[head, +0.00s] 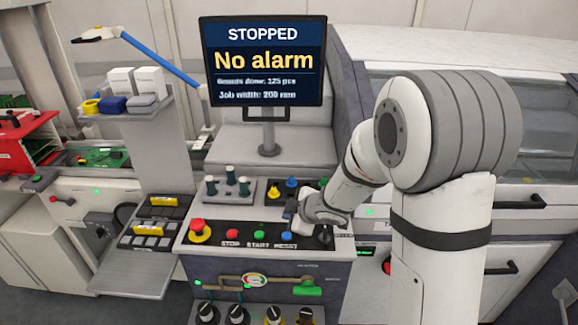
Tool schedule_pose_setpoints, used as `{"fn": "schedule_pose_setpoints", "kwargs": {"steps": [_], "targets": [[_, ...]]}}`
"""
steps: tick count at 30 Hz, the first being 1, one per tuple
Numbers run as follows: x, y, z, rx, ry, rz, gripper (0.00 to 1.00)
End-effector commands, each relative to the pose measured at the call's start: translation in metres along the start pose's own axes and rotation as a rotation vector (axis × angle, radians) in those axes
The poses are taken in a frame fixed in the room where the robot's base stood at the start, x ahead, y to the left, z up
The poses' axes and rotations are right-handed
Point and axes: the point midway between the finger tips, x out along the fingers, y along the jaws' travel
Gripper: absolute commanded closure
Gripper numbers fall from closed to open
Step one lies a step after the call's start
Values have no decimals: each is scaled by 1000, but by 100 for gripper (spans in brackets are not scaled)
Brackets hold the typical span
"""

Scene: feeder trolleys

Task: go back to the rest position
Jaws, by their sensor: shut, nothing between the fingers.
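My arm rises at the right of the head view and bends down to the left. My gripper (292,212) is at its end, small and partly hidden by my own wrist. It is shut and holds nothing that shows. It is low over the right part of the control panel (212,246), close to the blue button (287,236). Whether it touches the panel, I cannot tell.
A monitor (265,60) reading "STOPPED" and "No alarm" stands behind the panel. A red emergency knob (200,229), a red button (232,234) and a green button (260,234) lie left of my gripper. A grey post (165,130) with a loaded shelf stands left.

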Motion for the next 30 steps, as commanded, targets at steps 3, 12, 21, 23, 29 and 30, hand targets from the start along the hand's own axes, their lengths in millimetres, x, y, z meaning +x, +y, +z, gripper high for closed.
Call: {"fn": "schedule_pose_setpoints", "kwargs": {"steps": [3, 12, 21, 23, 29, 30], "targets": [[-7, 6, 3, 18, -22, 21, 100], [-120, 46, 47, 373, -327, 262, 100], [-249, -17, 72, 943, -568, 330, 100], [-267, -38, 69, 1046, -590, 308, 100], [-300, -93, 52, 1283, -618, 210, 100], [-303, -99, 50, 1307, -620, 194, 100]]}}
